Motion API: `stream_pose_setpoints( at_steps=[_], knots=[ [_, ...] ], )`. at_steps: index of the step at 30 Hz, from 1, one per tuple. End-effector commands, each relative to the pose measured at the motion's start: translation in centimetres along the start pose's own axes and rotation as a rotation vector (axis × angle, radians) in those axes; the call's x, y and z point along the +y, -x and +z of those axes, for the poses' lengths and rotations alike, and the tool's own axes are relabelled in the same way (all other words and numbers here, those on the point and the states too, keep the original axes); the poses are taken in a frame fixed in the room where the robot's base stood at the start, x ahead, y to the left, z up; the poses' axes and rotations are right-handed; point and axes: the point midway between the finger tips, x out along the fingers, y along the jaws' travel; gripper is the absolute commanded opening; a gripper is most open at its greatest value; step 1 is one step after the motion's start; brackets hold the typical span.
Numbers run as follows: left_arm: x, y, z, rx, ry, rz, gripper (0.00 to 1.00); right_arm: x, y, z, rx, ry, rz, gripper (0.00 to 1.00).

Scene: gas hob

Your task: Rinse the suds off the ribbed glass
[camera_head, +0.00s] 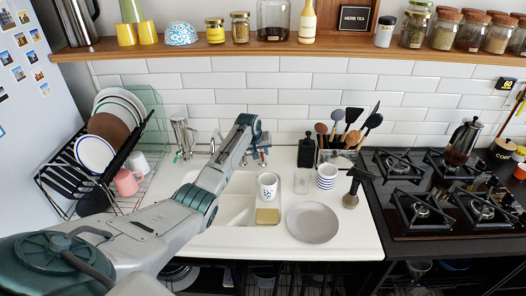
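A small clear glass (302,181), which looks like the ribbed glass, stands on the white counter right of the sink; ribs and suds are too small to make out. The white sink (236,208) is partly covered by my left arm. My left gripper (262,154) is at the back of the sink near the wall, left of the glass and apart from it. Its fingers are small and partly hidden, so I cannot tell whether they are open or shut. The tap area behind the sink is mostly hidden by my arm. My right gripper is not in view.
A white patterned mug (267,186) and a yellowish sponge (267,217) are by the sink's right side. A striped cup (326,176), grey plate (313,223), black bottle (306,151) and utensil holder (338,158) crowd the glass. A dish rack (70,175) stands left, the hob (440,205) right.

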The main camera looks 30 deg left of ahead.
Motion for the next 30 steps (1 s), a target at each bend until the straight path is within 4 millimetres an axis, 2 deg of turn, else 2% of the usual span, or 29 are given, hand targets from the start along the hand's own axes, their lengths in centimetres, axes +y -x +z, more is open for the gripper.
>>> stream_pose_setpoints(
  at_steps=[12,13,17,18,25,30],
  knots=[
    [0.0,-0.8,0.1,0.000,-0.001,0.000,0.31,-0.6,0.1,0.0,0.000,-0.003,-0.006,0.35],
    [0.0,-0.8,0.1,0.000,-0.001,0.000,0.29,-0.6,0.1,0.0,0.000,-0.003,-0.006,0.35],
    [0.0,-0.7,0.1,0.000,-0.001,0.000,0.04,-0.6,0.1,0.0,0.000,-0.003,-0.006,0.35],
    [0.0,-0.7,0.1,0.000,-0.001,0.000,0.00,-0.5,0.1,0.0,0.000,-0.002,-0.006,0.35],
    [0.3,-0.6,0.1,0.004,0.023,-0.010,0.00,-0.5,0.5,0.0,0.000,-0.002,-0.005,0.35],
    [1.2,-0.7,0.1,0.028,0.142,-0.059,0.00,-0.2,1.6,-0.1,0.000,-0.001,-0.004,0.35]
  ],
)
